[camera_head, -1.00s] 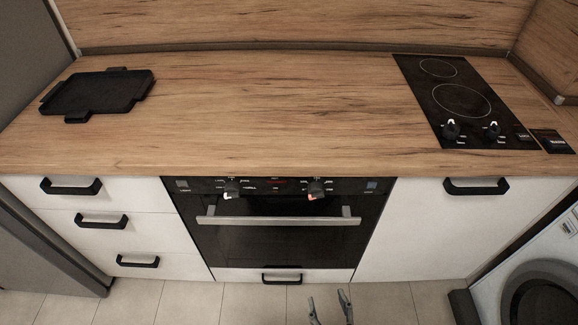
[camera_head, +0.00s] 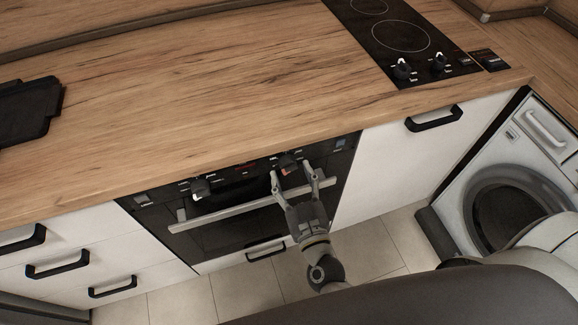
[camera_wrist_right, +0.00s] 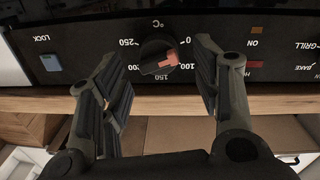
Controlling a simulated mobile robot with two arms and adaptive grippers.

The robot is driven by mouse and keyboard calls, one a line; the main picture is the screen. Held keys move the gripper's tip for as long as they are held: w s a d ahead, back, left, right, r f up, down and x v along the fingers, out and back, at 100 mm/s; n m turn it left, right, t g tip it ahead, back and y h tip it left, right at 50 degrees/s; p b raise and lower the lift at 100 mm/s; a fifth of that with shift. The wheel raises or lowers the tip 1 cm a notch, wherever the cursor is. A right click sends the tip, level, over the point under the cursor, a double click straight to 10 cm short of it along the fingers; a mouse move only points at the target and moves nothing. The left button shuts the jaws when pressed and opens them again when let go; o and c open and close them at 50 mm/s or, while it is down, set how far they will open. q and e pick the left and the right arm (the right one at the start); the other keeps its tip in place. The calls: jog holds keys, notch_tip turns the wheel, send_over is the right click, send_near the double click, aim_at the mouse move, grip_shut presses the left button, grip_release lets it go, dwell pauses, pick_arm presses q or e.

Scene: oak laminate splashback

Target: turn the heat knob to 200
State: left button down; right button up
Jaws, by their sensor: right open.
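The heat knob (camera_wrist_right: 156,53) is a dark round knob with a red mark, on the black oven panel, ringed by numbers from 0 to 250. In the right wrist view its red mark faces right, toward the 100 side. In the head view the knob (camera_head: 288,163) shows at the top right of the oven front, near the fingertips. My right gripper (camera_head: 294,179) is open in front of it. In the wrist view the fingers (camera_wrist_right: 161,68) stand on either side of the knob, with gaps. My left gripper is not in view.
A second oven knob (camera_head: 201,188) is to the left. The oven handle (camera_head: 235,207) runs below the panel, close to my fingers. The wooden worktop (camera_head: 200,90) overhangs above, with a black hob (camera_head: 385,60). A washing machine (camera_head: 520,170) stands at the right.

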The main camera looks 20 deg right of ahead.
aim_at(288, 165)
jog(key=shift+w, duration=1.35)
jog(key=shift+c, duration=0.2)
jog(key=c, duration=1)
